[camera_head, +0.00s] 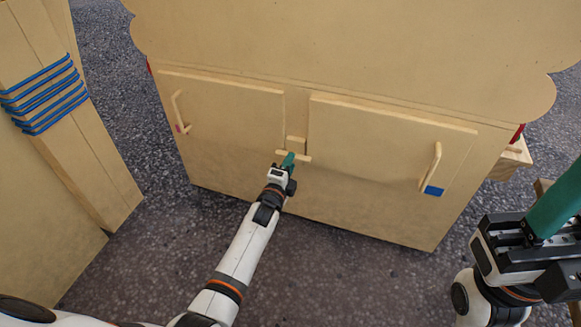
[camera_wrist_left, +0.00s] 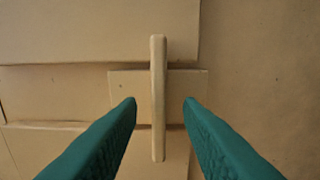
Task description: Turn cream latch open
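The cream latch (camera_head: 307,158) is a short bar lying roughly level across the gap between the two cabinet doors. In the left wrist view the latch (camera_wrist_left: 158,75) appears as an upright bar over a square backing block (camera_wrist_left: 122,88). My left gripper (camera_head: 288,161) is at the latch, covering part of it in the head view. Its green fingers are apart, one on each side of the bar, with a visible gap to it on both sides. My right gripper (camera_head: 550,205) is at the right edge, partly cut off.
The left door (camera_head: 225,115) and right door (camera_head: 370,140) look closed, each with a bar handle. A blue patch (camera_head: 433,190) is by the right handle. A wooden panel with blue cords (camera_head: 45,95) stands at left. Dark speckled floor (camera_head: 340,265) is clear in front.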

